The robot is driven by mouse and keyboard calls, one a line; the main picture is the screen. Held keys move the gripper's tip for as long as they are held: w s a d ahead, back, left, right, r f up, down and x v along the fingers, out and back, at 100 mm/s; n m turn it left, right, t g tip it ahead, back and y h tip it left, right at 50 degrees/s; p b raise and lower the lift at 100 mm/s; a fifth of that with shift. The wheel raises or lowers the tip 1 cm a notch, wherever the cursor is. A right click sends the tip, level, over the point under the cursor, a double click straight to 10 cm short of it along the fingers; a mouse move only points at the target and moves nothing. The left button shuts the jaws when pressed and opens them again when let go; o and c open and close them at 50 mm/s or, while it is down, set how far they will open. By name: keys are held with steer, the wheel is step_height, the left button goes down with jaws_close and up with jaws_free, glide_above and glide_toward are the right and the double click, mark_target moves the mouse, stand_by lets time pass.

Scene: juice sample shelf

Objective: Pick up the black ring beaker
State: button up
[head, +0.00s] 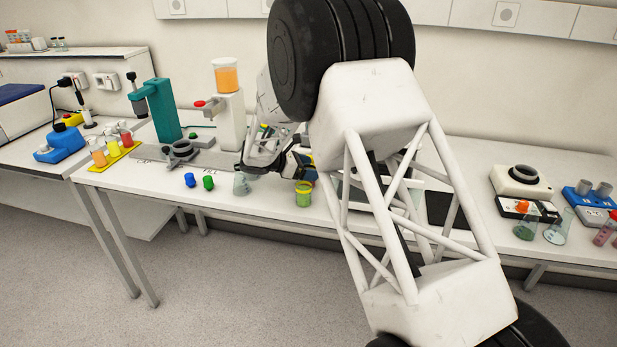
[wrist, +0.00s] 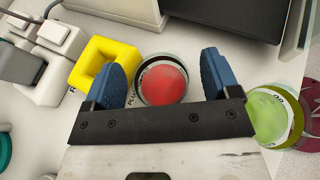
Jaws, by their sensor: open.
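The black ring beaker (wrist: 163,84) holds red liquid and is seen from above in the wrist view. My gripper (wrist: 163,66) is open, and its two blue fingers stand either side of this beaker with a gap on each side. In the head view my gripper (head: 291,164) is low over the bench, and I cannot make out the black ring beaker there. A yellow ring beaker (wrist: 270,122) with green contents stands just right of my right finger; it also shows in the head view (head: 303,196).
A yellow block with a square hole (wrist: 97,52) sits close to my left finger. A magenta-ringed vessel (wrist: 313,108) is at the right edge. In the head view, a clear beaker (head: 241,185), blue cap (head: 190,180) and green cap (head: 208,182) stand near the bench front.

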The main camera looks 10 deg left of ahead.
steer(key=shift+c, duration=0.2)
steer(key=c, duration=1)
steer(key=shift+r, duration=0.15)
steer(key=shift+r, duration=4.85)
